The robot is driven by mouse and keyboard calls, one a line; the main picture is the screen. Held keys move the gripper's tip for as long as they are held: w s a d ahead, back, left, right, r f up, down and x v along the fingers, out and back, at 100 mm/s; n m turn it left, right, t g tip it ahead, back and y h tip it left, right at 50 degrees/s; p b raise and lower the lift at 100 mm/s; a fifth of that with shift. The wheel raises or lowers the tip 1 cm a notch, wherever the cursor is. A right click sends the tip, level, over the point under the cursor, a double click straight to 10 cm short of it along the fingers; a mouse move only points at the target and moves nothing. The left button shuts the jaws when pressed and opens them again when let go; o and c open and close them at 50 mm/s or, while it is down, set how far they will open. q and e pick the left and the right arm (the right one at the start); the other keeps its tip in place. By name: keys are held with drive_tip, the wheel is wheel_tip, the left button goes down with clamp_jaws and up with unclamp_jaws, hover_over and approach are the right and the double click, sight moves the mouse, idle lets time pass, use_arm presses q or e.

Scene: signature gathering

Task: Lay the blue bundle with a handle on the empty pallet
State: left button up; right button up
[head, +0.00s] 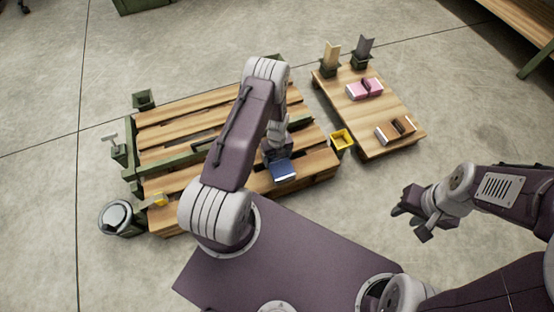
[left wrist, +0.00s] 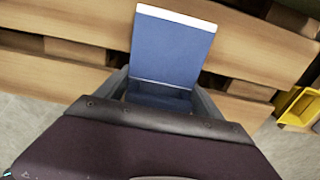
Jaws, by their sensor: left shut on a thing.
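The blue bundle (head: 284,171) is at the front right of the large slatted pallet (head: 182,185). My left gripper (head: 276,154) is shut on it from above. In the left wrist view the blue bundle (left wrist: 170,50) stands out between the jaws over the slats, with a pale edge at its far end. Its handle is hidden by the gripper. I cannot tell whether the bundle touches the slats. The large pallet carries no other bundle that I can see. My right gripper (head: 412,214) is open and empty, over the floor at the right.
A smaller wooden pallet (head: 372,140) at the right holds a pink bundle (head: 364,89) and a brown bundle (head: 395,130). A yellow bin (head: 341,139) stands between the pallets. Green bars (head: 178,160) cross the large pallet's left part. A round bin (head: 117,216) stands at its front left.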

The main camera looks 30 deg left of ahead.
sight(281, 161)
use_arm(q)
drive_tip(key=shift+f, duration=0.2)
drive_tip(key=o, duration=1.7)
drive_tip(key=shift+r, duration=0.1)
wheel_tip(281, 161, up, 12)
drive_tip(key=p, duration=0.6)
drive_tip(key=shift+r+p, duration=0.2)
drive_tip(key=shift+p, duration=0.2)
drive_tip(key=s+d+r+n, duration=0.2)
drive_tip(key=s+r+n, duration=0.2)
drive_tip(key=r+n, duration=0.3)
drive_tip(key=s+d+r+n, duration=0.3)
drive_tip(key=s+r+n, duration=0.1)
drive_tip(key=r+n, duration=0.4)
drive_tip(key=s+d+r+n+t, duration=0.1)
drive_tip(key=s+r+n, duration=0.3)
drive_tip(key=r+n, duration=0.4)
drive_tip(key=shift+s+d+n, duration=0.2)
drive_tip(key=shift+d+n, duration=0.2)
drive_tip(key=shift+n, duration=0.45)
drive_tip(key=shift+s+d+n, duration=0.2)
drive_tip(key=shift+d+n, duration=0.15)
drive_tip(key=shift+n, duration=0.5)
